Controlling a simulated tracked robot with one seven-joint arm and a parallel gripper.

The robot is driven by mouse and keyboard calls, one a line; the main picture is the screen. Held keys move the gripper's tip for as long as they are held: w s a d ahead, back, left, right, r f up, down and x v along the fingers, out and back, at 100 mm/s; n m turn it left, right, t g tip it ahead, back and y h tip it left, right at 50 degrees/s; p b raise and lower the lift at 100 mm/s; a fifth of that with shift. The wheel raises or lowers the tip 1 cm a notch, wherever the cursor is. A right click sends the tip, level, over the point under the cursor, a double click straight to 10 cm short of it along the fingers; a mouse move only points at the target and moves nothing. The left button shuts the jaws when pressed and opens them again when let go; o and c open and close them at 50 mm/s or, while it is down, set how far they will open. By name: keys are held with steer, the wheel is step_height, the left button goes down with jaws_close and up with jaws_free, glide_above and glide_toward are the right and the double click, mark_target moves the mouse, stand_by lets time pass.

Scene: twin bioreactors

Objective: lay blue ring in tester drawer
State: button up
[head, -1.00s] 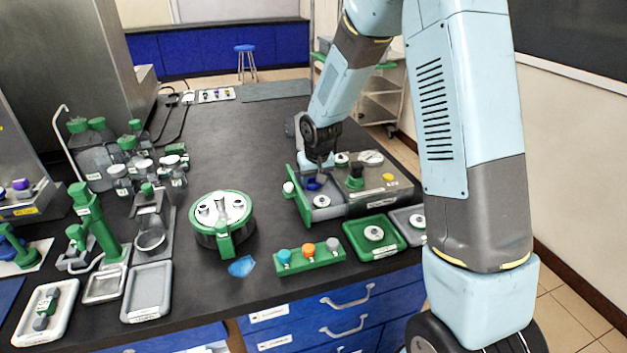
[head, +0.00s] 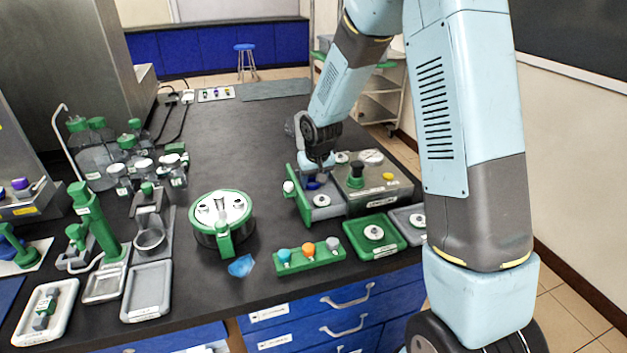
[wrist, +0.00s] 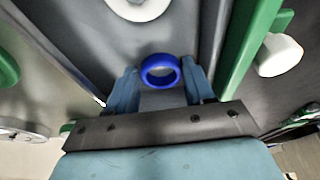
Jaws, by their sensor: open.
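The blue ring (wrist: 160,84) is between the two fingers of my gripper (wrist: 160,71) in the wrist view. The fingers stand apart on either side of it, and the jaws are open. In the head view the blue ring (head: 313,185) shows as a small blue patch below my gripper (head: 318,178), inside the pulled-out tester drawer (head: 326,212). The drawer has a green front and a white knob. The grey tester (head: 392,198) stands to its right. I cannot tell whether the ring touches a finger.
A pale round piece (head: 321,200) sits in the drawer near the ring. In front are a green tray (head: 352,240) and a green rack (head: 310,262) with coloured knobs. A round green-rimmed device (head: 222,210) stands to the left.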

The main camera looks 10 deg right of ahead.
steer(key=a+v, duration=0.1)
steer(key=v, duration=1.1)
steer(key=s+d+r+m+t, duration=0.1)
steer(key=s+d+r, duration=0.8)
steer(key=s+r, duration=0.3)
steer(key=s+d+r, duration=0.2)
steer(key=s+d, duration=0.1)
steer(key=s, duration=0.5)
steer(key=s+d+r+m+t, duration=0.1)
steer(key=s+d+r, duration=0.1)
steer(key=s, duration=0.6)
steer(key=shift+s+d+r+h, duration=0.15)
steer(key=shift+s+d+h, duration=0.15)
steer(key=shift+s+d, duration=0.15)
steer(key=shift+c, duration=0.2)
